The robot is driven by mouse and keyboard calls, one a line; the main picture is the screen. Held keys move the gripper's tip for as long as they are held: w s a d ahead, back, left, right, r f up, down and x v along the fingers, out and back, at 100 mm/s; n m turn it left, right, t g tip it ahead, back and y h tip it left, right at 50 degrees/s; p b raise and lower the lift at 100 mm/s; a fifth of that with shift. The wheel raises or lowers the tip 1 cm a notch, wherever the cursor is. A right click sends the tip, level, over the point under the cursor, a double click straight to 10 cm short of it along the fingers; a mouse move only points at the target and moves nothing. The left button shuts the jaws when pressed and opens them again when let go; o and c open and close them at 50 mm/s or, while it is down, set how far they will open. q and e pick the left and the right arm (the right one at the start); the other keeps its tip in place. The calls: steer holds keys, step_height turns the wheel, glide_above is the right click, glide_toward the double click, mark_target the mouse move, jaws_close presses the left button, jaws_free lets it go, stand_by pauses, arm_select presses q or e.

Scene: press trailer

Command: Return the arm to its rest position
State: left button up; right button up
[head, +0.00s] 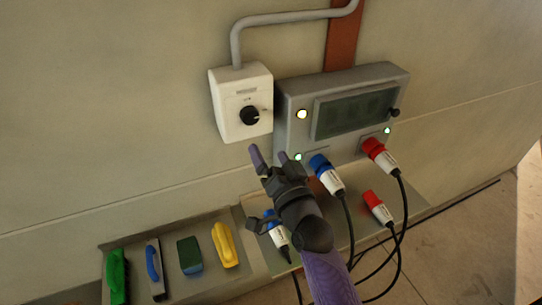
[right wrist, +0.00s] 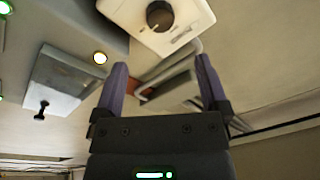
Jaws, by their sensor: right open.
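My right gripper (head: 270,158) is open and empty in the head view, in front of the wall below the white switch box (head: 228,120). Its two purple fingers also stand apart in the right wrist view (right wrist: 160,80), with nothing between them. The switch box has a black rotary knob (head: 250,115), which shows at the top of the right wrist view (right wrist: 160,15). My right arm (head: 330,275) comes up from the bottom of the head view. My left gripper is not in view.
A grey power panel (head: 295,125) holds a blue plug (head: 327,173) and a red plug (head: 380,154). Another red plug (head: 377,207) and a blue plug (head: 277,235) lie on the shelf below, with black cables hanging. A tray (head: 205,283) at lower left holds brushes and a sponge.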

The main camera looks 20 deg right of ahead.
steer(key=shift+f, duration=0.1)
steer(key=s+f+n+g+b, duration=0.1)
steer(key=s+f+n+g, duration=0.3)
steer(key=s+f+g, duration=0.6)
steer(key=s+f+n+g, duration=0.5)
steer(key=s+f+g, duration=0.1)
steer(key=s, duration=0.8)
step_height(320, 180, down, 31)
steer(key=s+g+b, duration=0.1)
steer(key=s+b, duration=0.2)
steer(key=b, duration=1)
steer(key=s+d+f+g+b, duration=0.1)
steer(key=s+f+b, duration=0.4)
steer(key=f, duration=0.5)
steer(key=s+d+f+b, duration=0.1)
steer(key=s+f+b, duration=0.3)
steer(key=s+f, duration=0.4)
step_height(320, 180, down, 2)
steer(key=shift+d+g+h+b, duration=0.3)
steer(key=shift+g+h+b, duration=0.1)
steer(key=shift+s, duration=0.1)
